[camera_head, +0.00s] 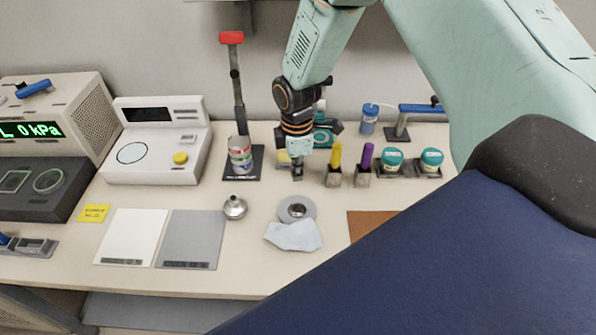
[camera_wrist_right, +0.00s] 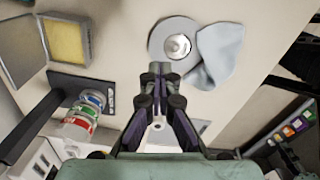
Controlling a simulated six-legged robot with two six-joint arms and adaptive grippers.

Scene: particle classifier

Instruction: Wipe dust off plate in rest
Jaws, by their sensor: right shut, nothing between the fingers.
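A grey round disc with a shiny metal centre (camera_head: 284,209) lies on the table in the head view; it also shows in the right wrist view (camera_wrist_right: 158,42). I cannot tell which part is the plate and which the rest, and dust is too small to make out. A pale blue cloth (camera_head: 294,236) lies crumpled against the disc's near edge; it is also in the wrist view (camera_wrist_right: 218,55). My right gripper (camera_head: 297,175) is shut and empty, pointing down behind the disc; its fingertips (camera_wrist_right: 160,70) show in the wrist view. My left gripper is not in view.
A stand with a striped can (camera_head: 240,155) is left of my right gripper. Yellow and purple handled tools (camera_head: 335,165) and teal-lidded jars (camera_head: 391,160) stand to its right. A small metal funnel-like piece (camera_head: 235,208) is left of the disc. White and grey mats (camera_head: 190,238) lie further left.

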